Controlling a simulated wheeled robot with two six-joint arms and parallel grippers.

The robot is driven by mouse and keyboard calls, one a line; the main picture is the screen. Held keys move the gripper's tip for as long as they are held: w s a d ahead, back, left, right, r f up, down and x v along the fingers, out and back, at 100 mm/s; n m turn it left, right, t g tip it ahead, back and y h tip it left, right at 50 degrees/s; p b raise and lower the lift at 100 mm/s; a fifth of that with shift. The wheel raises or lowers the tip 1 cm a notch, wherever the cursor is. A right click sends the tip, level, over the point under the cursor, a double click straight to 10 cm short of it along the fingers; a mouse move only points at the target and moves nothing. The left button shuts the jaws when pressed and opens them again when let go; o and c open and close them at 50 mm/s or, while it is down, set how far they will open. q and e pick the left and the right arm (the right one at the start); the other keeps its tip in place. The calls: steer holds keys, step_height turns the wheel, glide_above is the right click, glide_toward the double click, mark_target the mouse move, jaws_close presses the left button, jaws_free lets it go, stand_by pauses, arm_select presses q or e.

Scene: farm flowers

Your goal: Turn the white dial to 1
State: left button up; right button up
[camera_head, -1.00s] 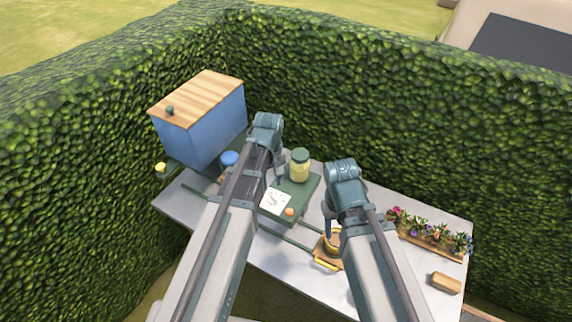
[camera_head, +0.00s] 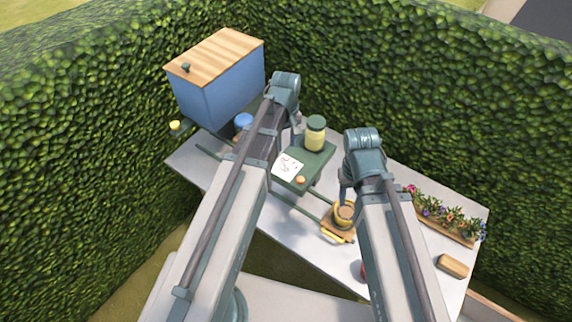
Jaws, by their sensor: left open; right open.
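A white panel (camera_head: 287,165) with dark markings lies on the green stand (camera_head: 318,158) in the middle of the table. It may be the dial's face; its markings are too small to read, and I cannot make out a separate dial. A small orange knob (camera_head: 300,180) sits at its lower right. My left gripper (camera_head: 297,130) is open, mostly hidden behind its own wrist, above and behind the panel. My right gripper (camera_head: 345,192) is open, partly hidden by its arm, to the right of the panel and near the yellow pot (camera_head: 344,214).
A jar with a green lid (camera_head: 315,134) stands on the green stand. A blue box with a wooden lid (camera_head: 218,85) is at the back left, near a blue round thing (camera_head: 243,120). A flower planter (camera_head: 445,222) and wooden block (camera_head: 453,265) are at right. Hedges (camera_head: 420,100) enclose the table (camera_head: 300,236).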

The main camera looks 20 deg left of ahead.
mark_target(286, 162)
arm_select(q)
step_height(286, 162, down, 10)
steer(key=b, duration=0.8)
steer(key=shift+r, duration=0.2)
jaws_close()
